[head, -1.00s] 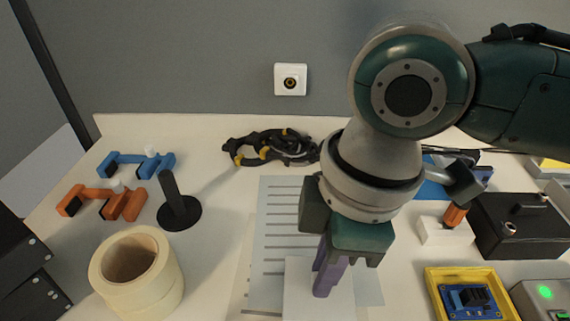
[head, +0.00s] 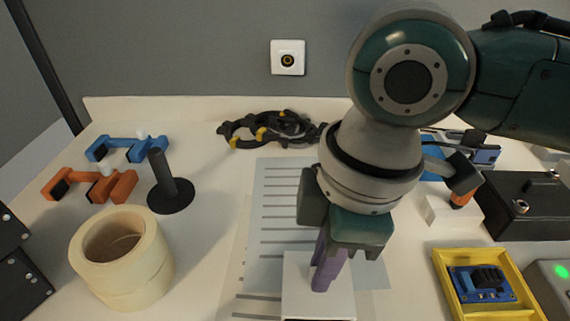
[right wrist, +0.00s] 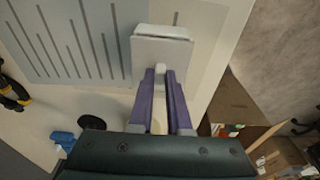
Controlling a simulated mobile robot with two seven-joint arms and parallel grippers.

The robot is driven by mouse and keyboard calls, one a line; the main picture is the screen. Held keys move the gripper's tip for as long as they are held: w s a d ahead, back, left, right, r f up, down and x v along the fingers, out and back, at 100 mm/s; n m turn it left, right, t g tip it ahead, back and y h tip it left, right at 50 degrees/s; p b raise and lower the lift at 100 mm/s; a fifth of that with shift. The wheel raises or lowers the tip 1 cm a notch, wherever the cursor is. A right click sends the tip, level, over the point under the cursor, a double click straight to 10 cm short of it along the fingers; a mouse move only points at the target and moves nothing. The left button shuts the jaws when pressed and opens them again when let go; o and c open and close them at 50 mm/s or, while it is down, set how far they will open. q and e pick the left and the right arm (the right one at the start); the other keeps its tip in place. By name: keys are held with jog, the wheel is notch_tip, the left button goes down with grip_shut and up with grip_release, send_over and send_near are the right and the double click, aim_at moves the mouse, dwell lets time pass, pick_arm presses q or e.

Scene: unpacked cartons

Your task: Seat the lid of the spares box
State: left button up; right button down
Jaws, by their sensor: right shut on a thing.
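A white, square-cornered box with a flat top, which I take to be the spares box and its lid, stands on the striped sheet at the front in the head view (head: 300,298). The right wrist view shows the flat white lid (right wrist: 150,55), with a thin seam and strip along its far edge. My right gripper (head: 322,288) points down over it, its purple fingers shut on a small white knob of the lid (right wrist: 160,73). From these views I cannot tell whether the lid lies flush. My left gripper is not in view.
A tape roll (head: 122,258), a black post on a disc (head: 168,185) and orange (head: 90,186) and blue (head: 130,148) clamps stand at left. A yellow tray (head: 440,262) and black box (head: 520,205) stand at right. Sheet left of the box is clear.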

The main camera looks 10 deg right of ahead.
jog(key=shift+f+b, duration=0.3)
jog(key=shift+f, duration=0.4)
jog(key=shift+f, duration=0.1)
jog(key=c, duration=0.8)
grip_release()
jog(key=shift+s+d+r+p, duration=0.15)
jog(key=shift+r+p, duration=0.3)
jog(key=shift+r, duration=1.2)
jog(key=shift+d+r+p, duration=0.25)
jog(key=shift+r+p, duration=0.2)
jog(key=shift+r, duration=1.25)
jog(key=shift+s+d+r+p, duration=0.15)
jog(key=shift+r+p, duration=0.3)
jog(key=shift+r, duration=1.2)
jog(key=shift+w, duration=0.1)
